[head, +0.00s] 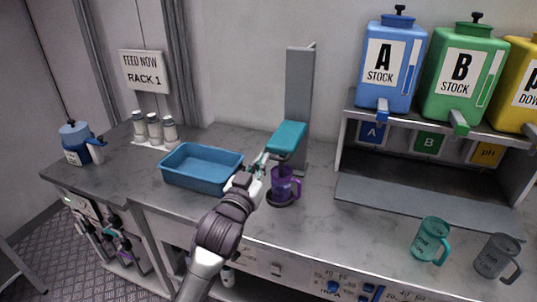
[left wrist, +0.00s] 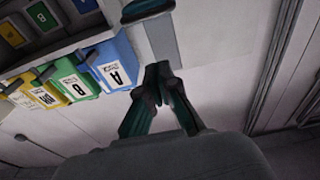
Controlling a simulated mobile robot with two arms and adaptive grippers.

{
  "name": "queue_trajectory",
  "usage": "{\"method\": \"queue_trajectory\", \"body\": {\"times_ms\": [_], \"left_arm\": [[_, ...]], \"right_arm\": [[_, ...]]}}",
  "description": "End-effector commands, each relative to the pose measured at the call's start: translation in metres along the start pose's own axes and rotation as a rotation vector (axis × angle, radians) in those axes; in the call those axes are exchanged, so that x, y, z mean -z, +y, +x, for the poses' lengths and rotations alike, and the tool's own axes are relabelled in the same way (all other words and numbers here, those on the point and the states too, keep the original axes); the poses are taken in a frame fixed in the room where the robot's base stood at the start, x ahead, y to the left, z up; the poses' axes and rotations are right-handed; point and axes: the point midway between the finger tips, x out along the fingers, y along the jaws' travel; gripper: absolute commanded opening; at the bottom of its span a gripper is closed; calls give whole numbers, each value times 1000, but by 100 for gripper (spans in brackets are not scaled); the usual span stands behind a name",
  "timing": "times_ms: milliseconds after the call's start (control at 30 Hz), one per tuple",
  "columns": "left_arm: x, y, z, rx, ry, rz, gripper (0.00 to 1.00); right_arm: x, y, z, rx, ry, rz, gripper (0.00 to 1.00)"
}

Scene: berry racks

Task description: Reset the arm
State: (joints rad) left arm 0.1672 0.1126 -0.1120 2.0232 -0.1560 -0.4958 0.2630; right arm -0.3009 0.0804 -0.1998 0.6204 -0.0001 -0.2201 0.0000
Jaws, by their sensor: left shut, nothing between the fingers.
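My left arm reaches up from the bottom of the head view. Its gripper (head: 264,158) is shut and empty, just left of the teal head (head: 287,137) of a grey upright stand (head: 299,90). In the left wrist view, the closed fingertips of the gripper (left wrist: 158,73) meet with nothing between them. A purple mug (head: 283,183) stands on a dark round base under the teal head, close to the right of my gripper. I cannot tell whether the gripper touches the mug or the stand. My right gripper is not in view.
A blue tray (head: 201,185) lies left of my gripper, with white bottles (head: 154,129) behind it. A blue jug (head: 76,142) stands far left. Stock tanks A (head: 417,47) and B (head: 495,60) sit on a shelf at right. Teal (head: 428,238) and grey (head: 491,261) mugs stand front right.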

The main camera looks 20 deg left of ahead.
Motion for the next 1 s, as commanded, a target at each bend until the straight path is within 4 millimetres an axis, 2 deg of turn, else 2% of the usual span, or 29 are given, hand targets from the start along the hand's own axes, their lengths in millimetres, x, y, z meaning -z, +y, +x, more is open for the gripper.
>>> {"method": "queue_trajectory", "body": {"times_ms": [100, 200, 733, 767, 867, 967, 1000], "left_arm": [[-1, 0, -13, 0, 0, 0, 0], [0, 0, -17, 0, 0, 0, 0], [-2, 0, -20, 1, -10, 1, 0], [-6, 0, -22, 2, -24, 2, 0], [-36, -1, -39, 10, -128, 6, 0], [-84, -1, -76, 20, -319, 20, 0], [-106, -1, -96, 20, -411, 26, 0]], "right_arm": [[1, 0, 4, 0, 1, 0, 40], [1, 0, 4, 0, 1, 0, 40], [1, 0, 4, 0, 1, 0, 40], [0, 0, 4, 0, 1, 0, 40], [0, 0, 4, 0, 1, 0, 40], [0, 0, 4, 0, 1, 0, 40], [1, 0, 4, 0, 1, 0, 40]]}}
